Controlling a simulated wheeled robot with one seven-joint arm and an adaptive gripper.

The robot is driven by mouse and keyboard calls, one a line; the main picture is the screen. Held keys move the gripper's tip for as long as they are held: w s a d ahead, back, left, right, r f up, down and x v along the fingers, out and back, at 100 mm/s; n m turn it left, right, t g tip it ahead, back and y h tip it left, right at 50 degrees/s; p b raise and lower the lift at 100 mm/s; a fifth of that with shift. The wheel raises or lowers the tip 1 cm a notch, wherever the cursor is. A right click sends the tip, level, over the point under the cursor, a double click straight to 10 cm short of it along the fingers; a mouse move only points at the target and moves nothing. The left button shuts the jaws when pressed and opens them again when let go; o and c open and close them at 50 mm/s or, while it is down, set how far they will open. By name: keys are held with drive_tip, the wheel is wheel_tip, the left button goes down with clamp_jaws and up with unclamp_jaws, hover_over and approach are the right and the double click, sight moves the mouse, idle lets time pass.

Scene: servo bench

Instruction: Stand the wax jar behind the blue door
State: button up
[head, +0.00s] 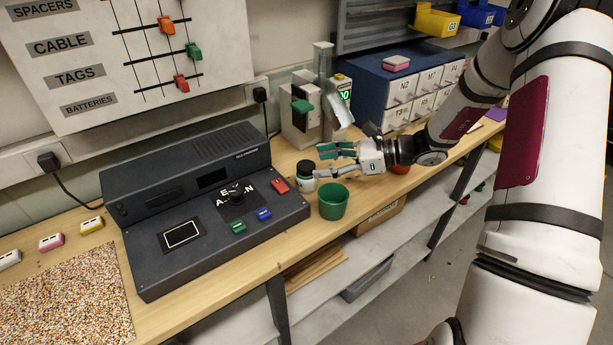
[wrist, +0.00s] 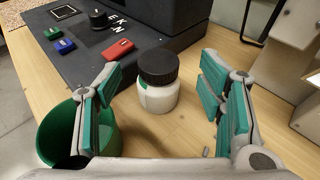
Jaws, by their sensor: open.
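A small white jar with a black lid (head: 307,183) stands upright on the wooden bench, just right of the dark console. It also shows in the wrist view (wrist: 158,97), with a bit of green on its side; no wording on it can be read. My gripper (head: 321,162) is open and empty. In the wrist view its green-padded fingers (wrist: 163,75) are spread left and right of the jar, apart from it, with the jar beyond and between them. No blue door can be made out; a blue cabinet (head: 365,89) with white labelled fronts stands farther back.
A green cup (head: 333,203) stands close beside my gripper and the jar, near the bench's front edge. The dark console (head: 160,254) has buttons and a knob. A grey-white device with a green lever (head: 302,107) stands behind. Small labelled blocks and a speckled mat lie left.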

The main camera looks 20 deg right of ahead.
sight(310, 165)
drive_tip(key=x, duration=0.5)
drive_tip(key=shift+s+f+p, duration=0.1)
drive_tip(key=shift+f+p, duration=0.1)
drive_tip(key=shift+p, duration=0.1)
drive_tip(key=shift+c, duration=0.4)
clamp_jaws()
wheel_tip(310, 165, up, 10)
